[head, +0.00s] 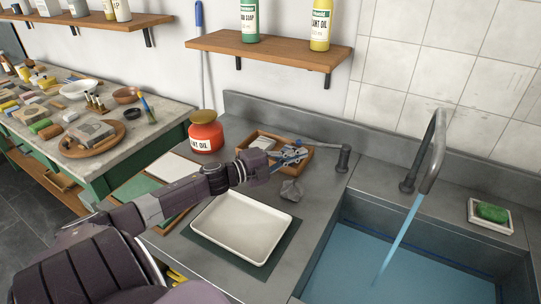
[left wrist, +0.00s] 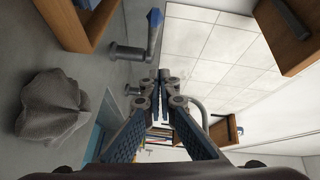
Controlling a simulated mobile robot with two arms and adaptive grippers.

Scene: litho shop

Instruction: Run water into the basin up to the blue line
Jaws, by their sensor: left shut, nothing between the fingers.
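The steel basin (head: 392,214) at the right holds blue water (head: 372,262). A stream (head: 405,235) falls into it from the curved spout (head: 437,150). A dark blue line (head: 440,258) runs along the basin's back wall; the water surface lies close below it. A grey lever tap (head: 343,158) stands on the counter left of the basin, its arm pointing left. Its blue-tipped lever (left wrist: 154,22) also shows in the left wrist view. My left gripper (head: 304,153) is shut and empty, just left of the lever; contact cannot be told. My right gripper is out of view.
A white tray (head: 222,240) lies on the counter beneath my left arm. A grey crumpled cloth (head: 291,190), a wooden box (head: 262,137) and a red jar (head: 206,132) are close by. Green soap (head: 491,212) sits right of the spout. A shelf (head: 270,50) hangs above.

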